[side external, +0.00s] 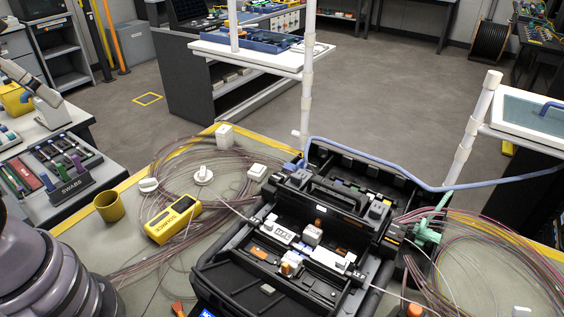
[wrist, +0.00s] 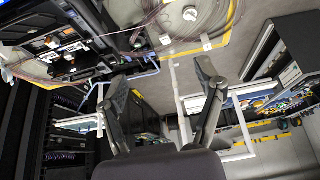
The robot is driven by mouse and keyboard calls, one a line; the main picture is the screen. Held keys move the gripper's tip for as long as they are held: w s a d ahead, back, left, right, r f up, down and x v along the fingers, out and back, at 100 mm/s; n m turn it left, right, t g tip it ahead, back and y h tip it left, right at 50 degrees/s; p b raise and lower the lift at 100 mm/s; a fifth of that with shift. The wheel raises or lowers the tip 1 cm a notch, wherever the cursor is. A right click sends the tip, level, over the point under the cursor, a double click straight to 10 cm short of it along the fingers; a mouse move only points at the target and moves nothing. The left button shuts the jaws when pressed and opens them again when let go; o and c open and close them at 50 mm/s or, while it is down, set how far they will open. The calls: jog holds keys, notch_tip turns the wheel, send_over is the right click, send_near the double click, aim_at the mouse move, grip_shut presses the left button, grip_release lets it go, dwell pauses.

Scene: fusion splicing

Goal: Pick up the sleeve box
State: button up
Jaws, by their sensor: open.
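No box in view is clearly labelled as the sleeve box, so I cannot tell which one it is. A small white box (side external: 224,135) stands at the back edge of the bench, and a low white box (side external: 257,172) lies nearer the black case. My gripper (wrist: 163,82) is open and empty in the wrist view, its two fingers wide apart, with the floor and room behind them. It is apart from the bench things, which show along the top of that view. The side view does not show my gripper.
The open black splicing case (side external: 270,292) fills the front middle. Loose fibre coils (side external: 180,160) lie behind it, with more at right. A yellow SOURCE meter (side external: 173,219), a mustard cup (side external: 109,206) and a SWABS box (side external: 70,187) stand left. White posts (side external: 307,80) rise behind.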

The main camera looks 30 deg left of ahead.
aim_at(221, 131)
jog(key=w+a+f+t, duration=0.1)
jog(key=w+a+f, duration=0.15)
jog(key=w, duration=0.65)
jog(key=w+a+f+n+t+y, duration=0.1)
jog(key=w+f+t, duration=0.15)
jog(key=w, duration=0.75)
jog(key=w+a+f, duration=0.2)
jog(key=w+f, duration=0.2)
jog(key=w, duration=0.5)
jog(key=w+a+f+n+t+y, duration=0.15)
jog(key=w+a+f, duration=0.25)
jog(key=f, duration=0.8)
jog(key=w+a+f+t, duration=0.3)
jog(key=w+a+f, duration=0.1)
jog(key=f, duration=0.8)
jog(key=x, duration=0.7)
jog(key=shift+w+f, duration=0.15)
jog(key=shift+w, duration=0.05)
jog(key=shift+a+x, duration=0.15)
jog(key=shift+x, duration=1.2)
jog(key=shift+a+x, duration=0.1)
jog(key=shift+x, duration=1.25)
grip_shut()
jog(key=shift+r, duration=0.25)
